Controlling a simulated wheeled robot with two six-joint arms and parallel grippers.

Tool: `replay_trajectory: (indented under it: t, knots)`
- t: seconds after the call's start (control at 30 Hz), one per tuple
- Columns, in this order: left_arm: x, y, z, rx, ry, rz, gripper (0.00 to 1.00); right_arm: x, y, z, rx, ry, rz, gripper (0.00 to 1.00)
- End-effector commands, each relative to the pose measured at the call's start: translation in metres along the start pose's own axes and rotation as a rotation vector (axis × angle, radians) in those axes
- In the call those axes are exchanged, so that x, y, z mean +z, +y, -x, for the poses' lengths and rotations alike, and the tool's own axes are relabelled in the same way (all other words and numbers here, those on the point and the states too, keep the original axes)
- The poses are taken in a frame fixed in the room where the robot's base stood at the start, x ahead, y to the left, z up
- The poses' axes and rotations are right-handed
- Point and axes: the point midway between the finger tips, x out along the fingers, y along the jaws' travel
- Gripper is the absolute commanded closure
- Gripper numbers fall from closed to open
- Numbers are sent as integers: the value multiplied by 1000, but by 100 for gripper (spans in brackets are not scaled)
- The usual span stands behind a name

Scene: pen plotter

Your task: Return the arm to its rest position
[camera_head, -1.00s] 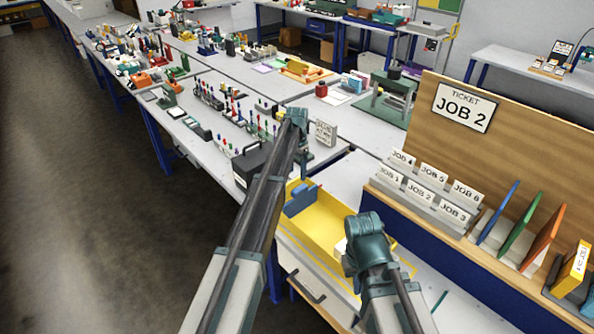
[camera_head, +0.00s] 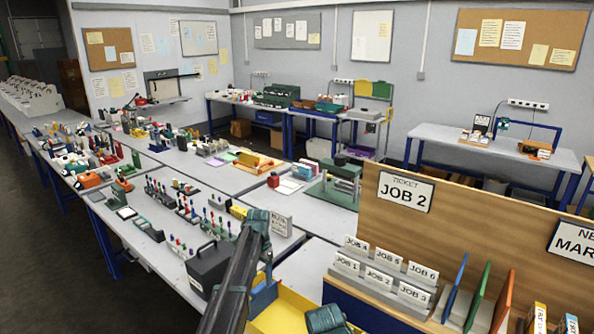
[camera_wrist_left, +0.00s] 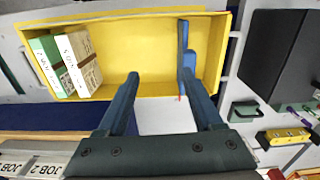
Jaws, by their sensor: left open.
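My left arm (camera_head: 236,285) reaches up from the bottom of the head view, its teal joint (camera_head: 258,221) beside the black box; its fingers are hidden there. In the left wrist view, my left gripper (camera_wrist_left: 160,82) is open, with nothing between its fingers. It is over the edge of a yellow tray (camera_wrist_left: 140,28), which holds a green and a white box (camera_wrist_left: 70,62) at its left end. A blue upright piece (camera_wrist_left: 183,42) shows near the right finger; I cannot tell whether they touch. A teal joint of my right arm (camera_head: 326,319) shows at the bottom; its gripper is not visible.
A black box with a handle (camera_head: 211,264) stands left of my left arm. A wooden ticket board (camera_head: 470,225) with job-card holders (camera_head: 385,272) and coloured dividers stands at right. Tables with several small items stretch behind. The dark floor (camera_head: 50,270) at left is clear.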

Motion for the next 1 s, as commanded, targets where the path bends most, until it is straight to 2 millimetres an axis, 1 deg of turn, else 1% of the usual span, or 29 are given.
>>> replay_trajectory:
  t: [0.03, 0.07, 0.1, 0.17, 0.2, 0.27, 0.3, 0.4, 0.5, 0.6, 0.63, 0.73, 1.0]
  knots:
    - [30, 43, -9, -4, -7, 13, 32, 0, -1, -9, 0, 0, 0, 100]
    - [43, 62, -12, -8, -11, 26, 32, -1, -1, -12, 0, 0, 0, 100]
    - [60, 87, -16, -13, -17, 45, 32, -1, -2, -16, 0, 0, 1, 100]
    - [87, 122, -22, -19, -25, 74, 32, -1, -2, -21, 0, 0, 1, 100]
    - [105, 145, -25, -25, -31, 93, 32, -1, -2, -25, 0, 0, 1, 100]
    - [133, 175, -30, -34, -38, 122, 32, -2, -3, -30, 0, 0, 1, 100]
    - [150, 193, -33, -40, -42, 141, 32, -2, -3, -33, 0, 0, 1, 100]
    - [191, 229, -40, -53, -49, 182, 32, -2, -4, -40, 1, 0, 2, 100]
    - [222, 254, -44, -65, -53, 216, 32, -2, -4, -44, 1, 0, 2, 100]
    - [241, 267, -47, -74, -56, 238, 32, -3, -4, -47, 1, 0, 2, 100]
    - [244, 270, -47, -75, -57, 243, 32, -3, -4, -47, 1, 0, 2, 100]
    - [250, 274, -48, -78, -58, 252, 32, -3, -4, -48, 1, 0, 2, 100]
    - [249, 274, -47, -78, -58, 255, 32, -3, -4, -47, 1, 0, 2, 100]
